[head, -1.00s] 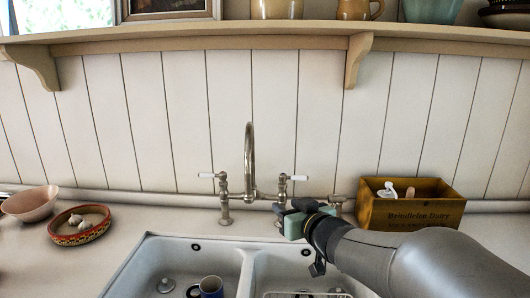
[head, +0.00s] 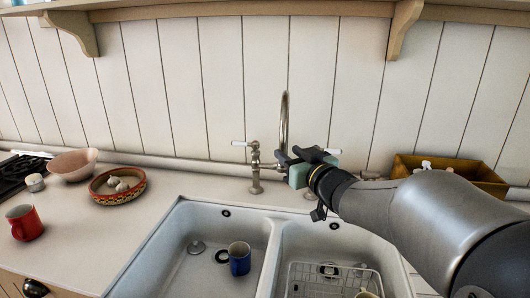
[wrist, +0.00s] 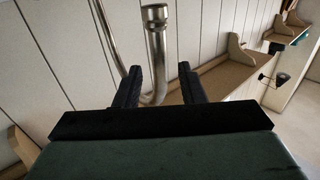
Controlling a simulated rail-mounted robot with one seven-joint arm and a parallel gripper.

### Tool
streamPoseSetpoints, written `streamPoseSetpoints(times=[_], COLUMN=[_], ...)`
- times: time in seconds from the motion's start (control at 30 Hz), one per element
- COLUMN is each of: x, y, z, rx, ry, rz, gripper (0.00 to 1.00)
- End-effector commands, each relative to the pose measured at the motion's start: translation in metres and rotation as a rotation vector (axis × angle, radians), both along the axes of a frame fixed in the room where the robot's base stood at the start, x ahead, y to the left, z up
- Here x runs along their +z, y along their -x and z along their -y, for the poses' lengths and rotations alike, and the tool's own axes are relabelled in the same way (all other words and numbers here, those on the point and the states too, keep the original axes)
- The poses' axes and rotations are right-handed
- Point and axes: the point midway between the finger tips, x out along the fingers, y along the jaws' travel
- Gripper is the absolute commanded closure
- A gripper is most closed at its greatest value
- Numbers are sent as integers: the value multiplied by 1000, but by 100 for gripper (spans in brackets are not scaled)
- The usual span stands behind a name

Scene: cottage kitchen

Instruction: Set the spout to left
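The metal spout (head: 285,118) rises as a tall arch behind the double sink in the head view. In the wrist view its downturned end (wrist: 155,40) and curved pipe show just beyond and between my fingers. My gripper (head: 289,157) is in front of the faucet, with its two dark fingers apart and nothing visibly held. In the wrist view the fingers (wrist: 158,88) stand open on either side of the spout's line. I cannot tell whether they touch it. The left handle (head: 248,146) has a white lever; the right handle's white tip (head: 332,151) shows behind my gripper.
The double sink (head: 272,235) holds a blue mug (head: 239,259) in its left basin and a wire rack (head: 325,280) in its right. A patterned bowl (head: 98,194), pink bowl (head: 72,163) and red mug (head: 24,223) stand at left. A wooden box (head: 470,175) is partly hidden behind my arm.

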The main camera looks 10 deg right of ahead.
Motion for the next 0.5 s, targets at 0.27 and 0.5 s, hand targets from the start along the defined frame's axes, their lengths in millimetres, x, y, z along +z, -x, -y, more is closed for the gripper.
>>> streamPoseSetpoints(times=[0.27, 0.5], x=[0, 0], y=[-34, -39], z=[-11, -13], rx=[0, 0], ry=[0, 0], rz=[0, 0], gripper=[64, 64])
